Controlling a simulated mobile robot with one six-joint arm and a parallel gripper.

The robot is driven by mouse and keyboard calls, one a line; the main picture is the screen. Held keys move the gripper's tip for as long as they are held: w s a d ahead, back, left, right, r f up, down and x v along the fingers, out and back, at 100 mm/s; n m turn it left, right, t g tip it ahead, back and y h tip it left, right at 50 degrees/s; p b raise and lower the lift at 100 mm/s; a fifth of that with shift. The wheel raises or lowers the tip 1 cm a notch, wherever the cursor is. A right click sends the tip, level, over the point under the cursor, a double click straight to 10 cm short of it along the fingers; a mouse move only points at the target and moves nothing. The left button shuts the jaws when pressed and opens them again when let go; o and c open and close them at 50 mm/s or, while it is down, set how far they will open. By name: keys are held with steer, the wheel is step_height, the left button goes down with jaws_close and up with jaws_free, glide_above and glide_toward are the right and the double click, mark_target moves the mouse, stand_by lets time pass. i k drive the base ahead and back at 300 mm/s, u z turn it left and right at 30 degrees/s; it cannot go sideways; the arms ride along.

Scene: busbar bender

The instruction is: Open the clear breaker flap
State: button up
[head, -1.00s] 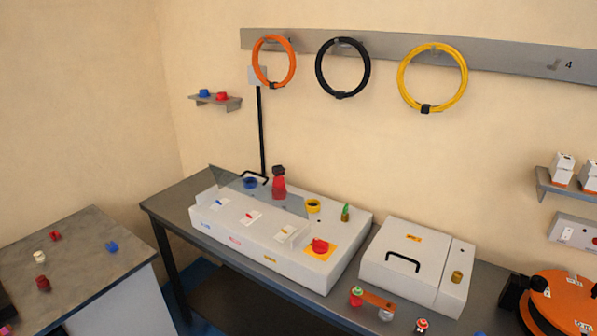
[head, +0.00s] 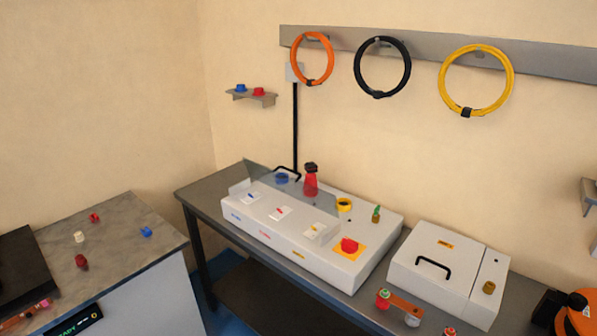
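The clear breaker flap (head: 285,183) is a see-through grey panel on the white control box (head: 330,262). It appears raised and tilted up behind the row of breaker switches, with blue (head: 250,197), red (head: 279,214) and yellow (head: 313,230) markings. The switches show uncovered from this side. The flap's exact angle is hard to tell. My gripper is not in view.
A white box with a black handle (head: 433,267) is at right. Small parts lie on the left bench (head: 125,230). Cable coils hang above.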

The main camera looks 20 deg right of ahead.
mark_target(300, 174)
steer(key=z, duration=0.3)
steer(key=k, duration=1.35)
steer(key=u, duration=0.85)
steer(key=i, duration=1)
steer(key=u, duration=0.05)
